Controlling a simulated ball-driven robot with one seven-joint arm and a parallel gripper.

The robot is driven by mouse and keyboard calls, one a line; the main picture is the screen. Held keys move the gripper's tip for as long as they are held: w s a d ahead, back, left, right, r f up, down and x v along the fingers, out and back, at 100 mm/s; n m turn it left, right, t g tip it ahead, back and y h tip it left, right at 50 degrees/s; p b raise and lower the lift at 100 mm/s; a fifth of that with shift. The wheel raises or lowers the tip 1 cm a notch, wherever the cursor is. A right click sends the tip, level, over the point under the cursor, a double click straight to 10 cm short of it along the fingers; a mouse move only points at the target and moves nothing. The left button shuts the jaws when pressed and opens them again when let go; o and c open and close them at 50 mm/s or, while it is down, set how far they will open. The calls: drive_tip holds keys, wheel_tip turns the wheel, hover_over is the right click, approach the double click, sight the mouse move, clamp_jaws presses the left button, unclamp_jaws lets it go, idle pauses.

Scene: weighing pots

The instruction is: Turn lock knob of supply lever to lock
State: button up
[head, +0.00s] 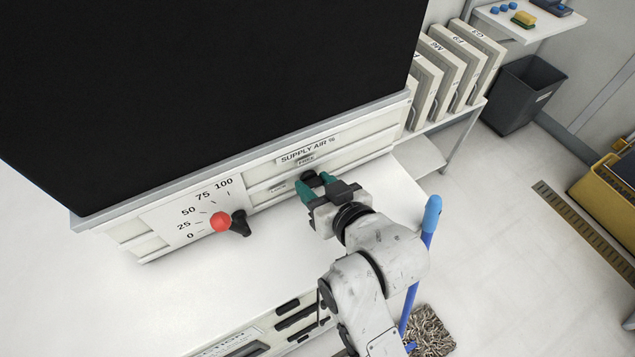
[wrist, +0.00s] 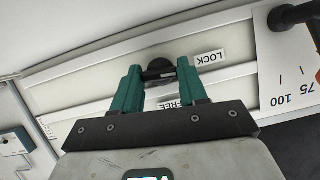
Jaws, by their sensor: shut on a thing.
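The lock knob is a dark round knob (wrist: 160,66) on the pale front panel, between my fingertips in the wrist view. In the head view a bit of the knob (head: 308,176) shows at the green fingertips. My gripper (head: 314,184) is shut on it; its fingers also show in the wrist view (wrist: 160,76). A LOCK label (wrist: 210,58) and a FREE label (wrist: 180,103) sit beside the knob. The fingers hide which label it points to. The supply lever, with a red ball (head: 220,221) and black pivot, stands near 25 on its 0–100 scale.
The white worktop (head: 270,262) below the panel is mostly clear. A blue-handled mop (head: 431,216) stands close to the right of my arm. A large black panel (head: 220,80) rises above. Shelved binders (head: 440,72) and a dark bin (head: 523,95) are further right.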

drive_tip(key=shift+f+n+h, duration=0.1)
drive_tip(key=shift+n+h, duration=0.3)
idle(0.3)
drive_tip(key=o, duration=1.1)
drive_tip(key=shift+c, duration=0.2)
drive_tip(key=b+v, duration=0.1)
drive_tip(key=v, duration=1)
drive_tip(key=shift+s+f, duration=0.1)
drive_tip(key=shift+f, duration=0.1)
